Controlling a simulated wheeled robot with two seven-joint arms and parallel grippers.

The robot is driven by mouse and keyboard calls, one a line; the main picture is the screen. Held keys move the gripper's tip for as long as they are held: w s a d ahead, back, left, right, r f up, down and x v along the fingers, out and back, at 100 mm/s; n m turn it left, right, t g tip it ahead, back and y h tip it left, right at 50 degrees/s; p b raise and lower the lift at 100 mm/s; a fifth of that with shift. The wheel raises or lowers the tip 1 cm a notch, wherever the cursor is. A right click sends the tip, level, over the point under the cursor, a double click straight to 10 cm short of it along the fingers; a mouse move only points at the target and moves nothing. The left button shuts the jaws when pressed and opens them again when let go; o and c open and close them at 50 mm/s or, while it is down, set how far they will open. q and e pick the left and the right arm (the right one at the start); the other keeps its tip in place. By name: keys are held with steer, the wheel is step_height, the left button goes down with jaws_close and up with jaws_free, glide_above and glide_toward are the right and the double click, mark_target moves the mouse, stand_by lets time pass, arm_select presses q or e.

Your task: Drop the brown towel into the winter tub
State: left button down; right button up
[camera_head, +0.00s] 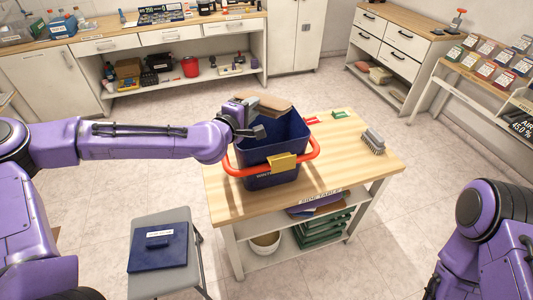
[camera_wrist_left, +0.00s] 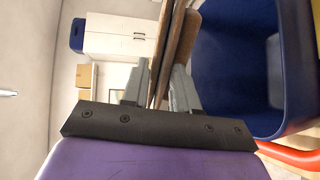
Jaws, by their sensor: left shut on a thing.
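The winter tub (camera_head: 271,150) is a deep dark blue tub with a red-orange handle and a yellow latch, upright on the wooden side table. The brown towel (camera_head: 268,103) is at the tub's back left, at rim height. My left gripper (camera_head: 253,118) is at the tub's left rim, shut on the towel. In the left wrist view the towel (camera_wrist_left: 176,45) stands edge-on between the fingers, with the tub's open inside (camera_wrist_left: 240,60) just to its right. My right arm shows at the lower right, but its gripper is out of view.
The side table (camera_head: 365,170) also holds a grey brush (camera_head: 373,141), a red item (camera_head: 311,121) and a green item (camera_head: 339,114). A grey stool (camera_head: 160,215) with a dark blue lid (camera_head: 157,248) stands at the front left. Open floor lies right of the table.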

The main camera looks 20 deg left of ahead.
arm_select(q)
steer(key=shift+w+f+b, duration=0.2)
steer(key=shift+f+b, duration=0.1)
steer(key=shift+f, duration=0.75)
steer(key=c, duration=0.8)
jaws_free()
steer(key=shift+s, duration=0.15)
arm_select(e)
steer(key=shift+f, duration=0.85)
steer(key=shift+w, duration=0.1)
arm_select(q)
steer(key=b+v, duration=0.1)
steer(key=v, duration=0.9)
steer(key=shift+s+a, duration=0.1)
steer(key=shift+s, duration=0.05)
arm_select(e)
steer(key=shift+f, duration=0.75)
